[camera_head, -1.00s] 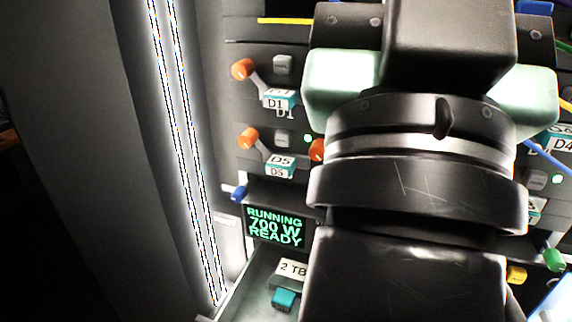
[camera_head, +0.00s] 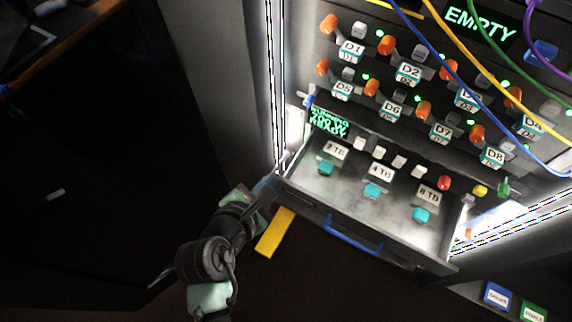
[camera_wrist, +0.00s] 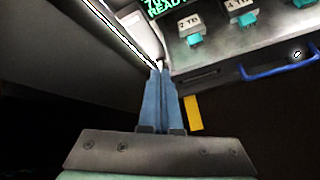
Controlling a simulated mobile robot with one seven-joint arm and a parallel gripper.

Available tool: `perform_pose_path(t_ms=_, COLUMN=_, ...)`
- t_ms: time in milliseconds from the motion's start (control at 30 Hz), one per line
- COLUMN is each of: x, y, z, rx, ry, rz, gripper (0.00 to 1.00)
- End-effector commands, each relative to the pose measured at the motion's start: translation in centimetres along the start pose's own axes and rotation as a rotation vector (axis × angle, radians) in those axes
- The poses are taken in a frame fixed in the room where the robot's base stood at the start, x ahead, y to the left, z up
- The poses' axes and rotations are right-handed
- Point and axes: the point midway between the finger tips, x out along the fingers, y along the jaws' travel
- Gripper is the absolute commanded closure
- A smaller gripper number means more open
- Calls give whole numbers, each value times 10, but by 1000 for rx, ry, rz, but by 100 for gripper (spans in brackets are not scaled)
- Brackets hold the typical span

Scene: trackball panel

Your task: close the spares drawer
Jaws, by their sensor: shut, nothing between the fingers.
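The spares drawer (camera_head: 405,253) stands pulled out at the bottom of the lit rack, with 2 TB, 4 TB and 8 TB labelled units inside. Its blue bar handle (camera_head: 352,236) is on the front face and also shows in the wrist view (camera_wrist: 278,70). My gripper (camera_head: 270,185) is at the drawer's front left corner, left of the handle. In the wrist view its two blue fingers (camera_wrist: 160,75) are shut together with nothing between them. Their tips lie close to the drawer's left front corner; I cannot tell whether they touch it.
Above the drawer are rows of labelled bays, such as D7 (camera_head: 441,132), with orange levers and hanging cables. A green-text display (camera_head: 328,122) sits at the drawer's back left. A yellow strip (camera_head: 274,233) lies below the drawer front. Dark open space is at left.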

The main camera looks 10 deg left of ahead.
Motion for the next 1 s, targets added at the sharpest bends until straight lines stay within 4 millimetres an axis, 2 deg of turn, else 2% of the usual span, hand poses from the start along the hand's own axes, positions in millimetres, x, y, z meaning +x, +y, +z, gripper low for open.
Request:
perform_pose_path(t_ms=33, x=-17, y=-11, z=-12, rx=-130, ry=37, rz=-49, gripper=100)
perform_pose_path(t_ms=100, x=-27, y=-27, z=-30, rx=-285, ry=74, rz=-94, gripper=100)
perform_pose_path(t_ms=200, x=-38, y=-43, z=-47, rx=-429, ry=111, rz=-131, gripper=100)
perform_pose_path(t_ms=367, x=-36, y=-53, z=-57, rx=-502, ry=126, rz=-147, gripper=100)
perform_pose_path(t_ms=467, x=-22, y=-56, z=-59, rx=-500, ry=126, rz=-147, gripper=100)
perform_pose_path(t_ms=867, x=60, y=-70, z=-65, rx=-496, ry=124, rz=-146, gripper=100)
perform_pose_path(t_ms=1000, x=77, y=-63, z=-51, rx=-494, ry=122, rz=-144, gripper=100)
